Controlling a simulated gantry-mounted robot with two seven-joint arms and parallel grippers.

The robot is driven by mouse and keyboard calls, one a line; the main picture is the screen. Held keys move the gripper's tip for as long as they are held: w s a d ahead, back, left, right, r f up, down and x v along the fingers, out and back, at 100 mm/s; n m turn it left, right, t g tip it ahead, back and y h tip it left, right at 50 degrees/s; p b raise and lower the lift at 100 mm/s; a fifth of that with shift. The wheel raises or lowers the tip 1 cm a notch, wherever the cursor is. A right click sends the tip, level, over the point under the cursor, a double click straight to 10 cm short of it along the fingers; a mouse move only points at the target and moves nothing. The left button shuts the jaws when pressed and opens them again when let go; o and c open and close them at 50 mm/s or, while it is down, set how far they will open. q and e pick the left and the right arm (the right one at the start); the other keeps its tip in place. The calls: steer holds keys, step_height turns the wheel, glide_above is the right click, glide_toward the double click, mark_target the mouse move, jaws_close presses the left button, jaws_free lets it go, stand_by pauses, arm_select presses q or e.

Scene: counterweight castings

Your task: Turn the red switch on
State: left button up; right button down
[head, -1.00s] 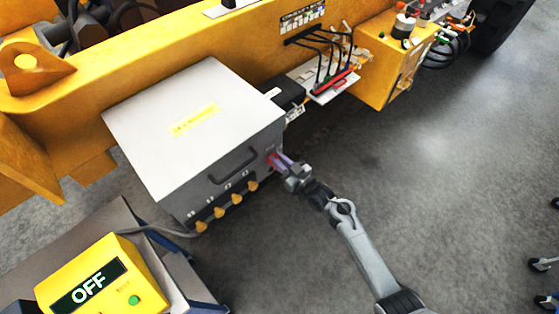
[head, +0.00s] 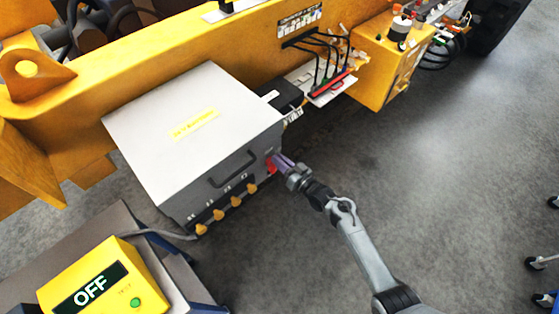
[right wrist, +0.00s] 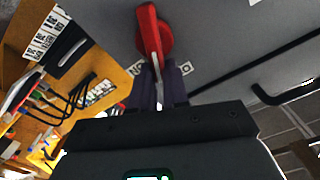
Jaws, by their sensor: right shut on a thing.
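The red switch (head: 271,164) is a rotary handle on the front face of the grey box (head: 150,125), near its right end. In the right wrist view the red switch (right wrist: 152,35) shows its round base and a long handle pointing down toward my fingers. My right gripper (head: 280,163) is at the switch, its purple fingers shut on the handle; they also show in the right wrist view (right wrist: 158,82). Letters beside the fingers are partly hidden. A yellow display box (head: 92,285) at the lower left reads OFF. My left gripper is not in view.
A dark handle (head: 232,168) and several orange knobs (head: 236,201) sit on the grey box's front. The yellow machine frame (head: 240,40) runs behind it, with black cables (head: 318,60) and a yellow control box (head: 388,68).

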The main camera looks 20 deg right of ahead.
steer(key=f+m, duration=0.1)
steer(key=m, duration=0.3)
steer(key=f+m+p, duration=0.1)
steer(key=m, duration=0.3)
steer(key=d+f+m, duration=0.1)
steer(key=m, duration=0.3)
steer(key=shift+w+f+m+p, duration=0.1)
steer(key=shift+w+m+p, duration=0.1)
steer(key=shift+m+p, duration=0.2)
stand_by(0.3)
steer(key=c, duration=1.3)
jaws_free()
steer(key=shift+o, duration=0.9)
